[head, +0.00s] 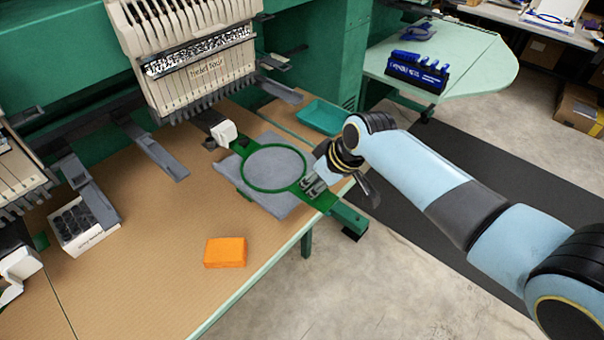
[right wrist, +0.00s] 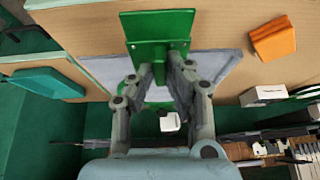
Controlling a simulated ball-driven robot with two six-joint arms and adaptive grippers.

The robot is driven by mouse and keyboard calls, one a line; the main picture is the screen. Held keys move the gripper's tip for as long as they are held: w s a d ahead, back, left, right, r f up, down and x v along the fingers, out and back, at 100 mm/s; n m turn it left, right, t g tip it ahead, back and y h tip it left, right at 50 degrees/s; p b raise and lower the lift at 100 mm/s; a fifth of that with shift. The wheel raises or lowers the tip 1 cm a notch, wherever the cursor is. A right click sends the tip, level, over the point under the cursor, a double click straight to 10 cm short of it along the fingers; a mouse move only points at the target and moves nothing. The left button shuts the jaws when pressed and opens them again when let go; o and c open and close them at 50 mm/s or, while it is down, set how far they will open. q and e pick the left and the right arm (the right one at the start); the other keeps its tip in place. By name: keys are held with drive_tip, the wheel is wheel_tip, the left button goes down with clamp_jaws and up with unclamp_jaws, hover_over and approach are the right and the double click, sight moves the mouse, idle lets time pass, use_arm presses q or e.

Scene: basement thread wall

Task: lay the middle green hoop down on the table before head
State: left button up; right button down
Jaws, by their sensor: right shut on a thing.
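A green hoop (head: 303,160) with grey cloth (head: 262,198) stretched in and around it is below the sewing head labelled "head four" (head: 205,72). My right gripper (head: 312,187) is shut on the hoop's green bracket at its right side, near the table's front edge. In the right wrist view the fingers (right wrist: 162,62) close on the green bracket (right wrist: 157,27), with the grey cloth (right wrist: 214,66) behind it. The hoop looks roughly level; I cannot tell whether it touches the tan table (head: 150,260). My left gripper is not in view.
An orange block (head: 225,252) lies on the table in front of the hoop. A teal tray (head: 320,117) sits behind it at the right. A white box of black spools (head: 80,225) stands at the left. A white clip (head: 224,133) is beside the hoop's far left side. Table left of the block is clear.

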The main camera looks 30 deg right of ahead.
drive_tip(key=shift+w, duration=0.15)
drive_tip(key=shift+f+b, duration=0.7)
drive_tip(key=shift+b, duration=0.15)
wheel_tip(320, 180, down, 2)
drive_tip(key=b, duration=0.2)
drive_tip(key=shift+f+b, duration=0.2)
drive_tip(key=shift+b, duration=0.15)
drive_tip(key=shift+f+b, duration=0.35)
drive_tip(key=shift+f, duration=0.65)
